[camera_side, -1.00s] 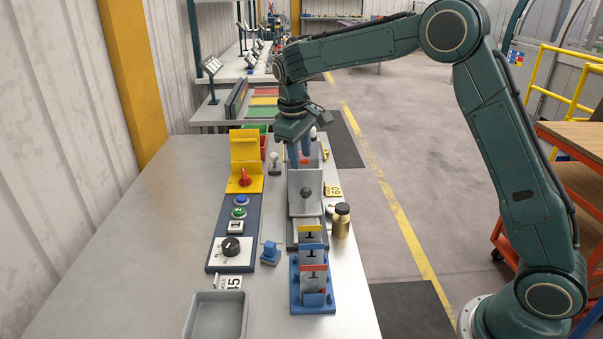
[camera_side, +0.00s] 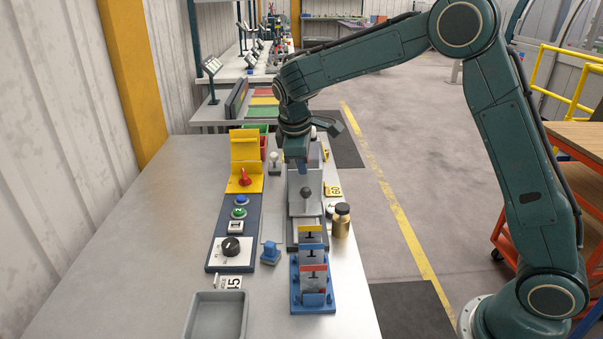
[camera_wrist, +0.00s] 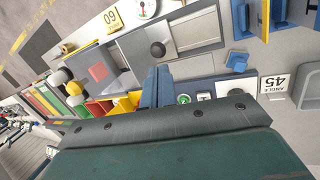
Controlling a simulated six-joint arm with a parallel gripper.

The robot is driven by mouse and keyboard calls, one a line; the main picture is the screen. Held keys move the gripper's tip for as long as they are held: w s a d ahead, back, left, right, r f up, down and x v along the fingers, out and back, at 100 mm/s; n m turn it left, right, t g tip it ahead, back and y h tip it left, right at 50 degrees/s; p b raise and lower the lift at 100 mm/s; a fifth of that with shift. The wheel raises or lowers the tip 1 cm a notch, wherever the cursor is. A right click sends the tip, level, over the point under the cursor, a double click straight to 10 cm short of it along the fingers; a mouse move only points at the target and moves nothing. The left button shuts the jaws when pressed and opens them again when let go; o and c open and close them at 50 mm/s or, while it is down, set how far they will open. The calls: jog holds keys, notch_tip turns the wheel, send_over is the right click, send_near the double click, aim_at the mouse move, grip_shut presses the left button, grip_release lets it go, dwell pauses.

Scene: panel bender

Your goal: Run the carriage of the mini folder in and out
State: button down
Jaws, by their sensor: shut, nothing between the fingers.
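The mini folder is a grey machine on the bench, with a grey carriage (camera_side: 304,180) that carries a dark round knob (camera_side: 306,193) on its near side. In the wrist view the knob (camera_wrist: 157,48) lies just beyond my fingertips, and a flat grey plate (camera_wrist: 192,33) extends to its right. My gripper (camera_side: 303,167) is shut and empty, its blue fingers above or just behind the carriage in the side view. In the wrist view the fingers (camera_wrist: 156,80) are together, pointing toward the knob; contact with it cannot be told. My wrist hides the far part of the folder.
A control panel (camera_side: 233,230) with buttons, a dial and a yellow bracket (camera_side: 244,160) stands to the left. A blue stand (camera_side: 314,290) with colored slats is in front. A brass bottle (camera_side: 341,220) is close on the right. A grey tray (camera_side: 217,315) is front left. The left bench is clear.

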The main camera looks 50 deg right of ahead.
jog(key=s+f+n+t+h, duration=0.1)
jog(key=s+f+n+t, duration=0.1)
jog(key=n, duration=0.8)
jog(key=s+a+f+n+t+h, duration=0.1)
jog(key=s+f+n+t+h, duration=0.1)
jog(key=s+n, duration=0.3)
jog(key=n+t, duration=0.1)
jog(key=n, duration=0.3)
jog(key=shift+s+n, duration=0.3)
jog(key=shift+n, duration=0.1)
jog(key=shift+w, duration=0.1)
send_near(318, 193)
notch_tip(318, 193, down, 4)
jog(key=shift+a+r, duration=0.1)
jog(key=shift+w+d+f, duration=0.2)
jog(key=shift+w+d, duration=0.75)
jog(key=shift+d, duration=0.1)
jog(key=shift+w+d, duration=0.45)
jog(key=shift+w, duration=0.05)
